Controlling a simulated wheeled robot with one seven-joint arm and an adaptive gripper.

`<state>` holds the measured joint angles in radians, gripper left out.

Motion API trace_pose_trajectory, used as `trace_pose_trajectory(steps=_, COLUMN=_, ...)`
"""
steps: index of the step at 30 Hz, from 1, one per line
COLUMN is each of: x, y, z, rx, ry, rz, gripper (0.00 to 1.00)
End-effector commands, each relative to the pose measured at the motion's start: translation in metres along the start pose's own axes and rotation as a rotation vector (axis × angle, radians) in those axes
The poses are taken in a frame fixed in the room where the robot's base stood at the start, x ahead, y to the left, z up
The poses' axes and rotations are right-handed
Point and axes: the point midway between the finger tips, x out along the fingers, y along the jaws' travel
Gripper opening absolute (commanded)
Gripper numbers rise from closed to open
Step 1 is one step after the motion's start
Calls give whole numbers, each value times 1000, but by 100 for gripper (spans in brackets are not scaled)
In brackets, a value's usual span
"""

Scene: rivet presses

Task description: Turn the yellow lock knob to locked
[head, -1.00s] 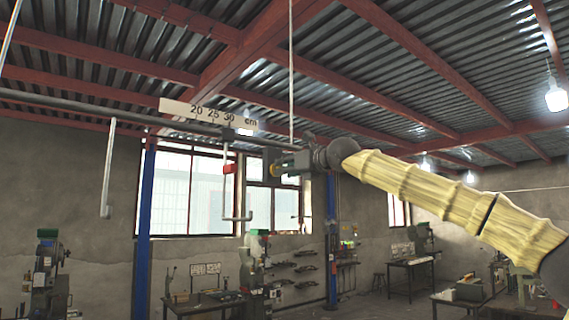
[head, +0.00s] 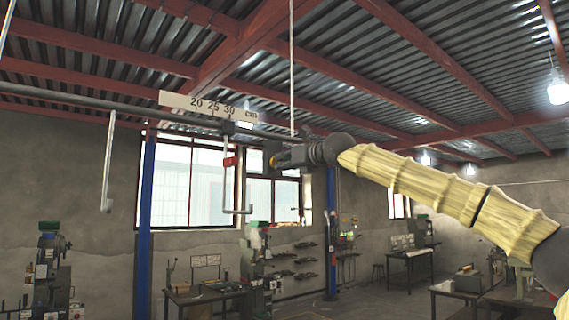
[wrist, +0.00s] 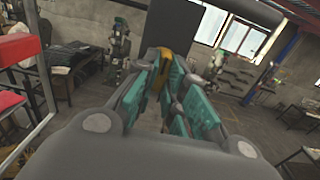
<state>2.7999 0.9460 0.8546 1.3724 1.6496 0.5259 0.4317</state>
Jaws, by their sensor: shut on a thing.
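The yellow lock knob (head: 273,160) sits on the right face of a dark block that hangs below the grey rail. My gripper (head: 285,158) reaches it from the right, its fingers around the knob. In the wrist view my gripper (wrist: 166,75) has its teal-padded fingers shut on the yellow knob (wrist: 158,56), just in front of the dark block (wrist: 182,22). The fingers hide much of the knob, and I cannot read its lock position.
A white centimetre scale (head: 208,107) runs along the rail (head: 60,101). A red piece (head: 230,161) sits on the bent rod left of the block. A hooked white rod (head: 108,165) hangs further left. Benches and presses (head: 258,255) stand well behind.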

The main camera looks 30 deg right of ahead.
Motion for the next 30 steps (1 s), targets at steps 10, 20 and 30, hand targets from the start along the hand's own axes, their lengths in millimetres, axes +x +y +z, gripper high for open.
trace_pose_trajectory(steps=10, x=1, y=-1, z=-4, rx=159, ry=0, rz=-2, gripper=0)
trace_pose_trajectory(steps=20, x=0, y=0, z=-4, rx=460, ry=-2, rz=-1, gripper=0)
trace_pose_trajectory(steps=30, x=0, y=1, z=-4, rx=784, ry=-2, rz=-1, gripper=0)
